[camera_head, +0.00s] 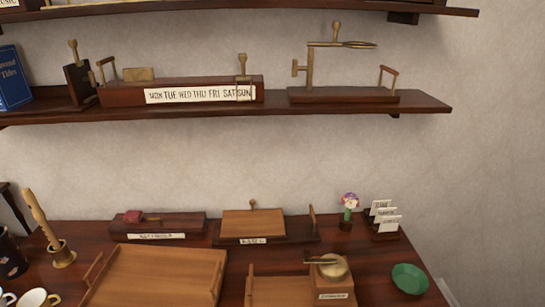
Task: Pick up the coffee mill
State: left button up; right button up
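The coffee mill (333,290) stands at the front right of the dark wooden table. It has a wooden box body with a small label, a brass top and a crank handle pointing left. Its lower end is cut off by the bottom edge of the picture. A wooden tray (262,292) is close to its left side; I cannot tell whether they touch. Neither of my grippers shows in the head view.
A green bowl (410,279) is right of the mill. Behind are a card holder (384,221), a small flower figure (349,210) and a wooden board on a stand (253,223). A larger tray (155,277) lies left. A loaded shelf (420,101) hangs above.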

aim_at(326, 284)
jog(key=k+j+z, duration=0.25)
jog(key=z, duration=0.15)
jog(key=k+j+z, duration=0.35)
jog(key=k+z, duration=0.2)
jog(key=z, duration=0.2)
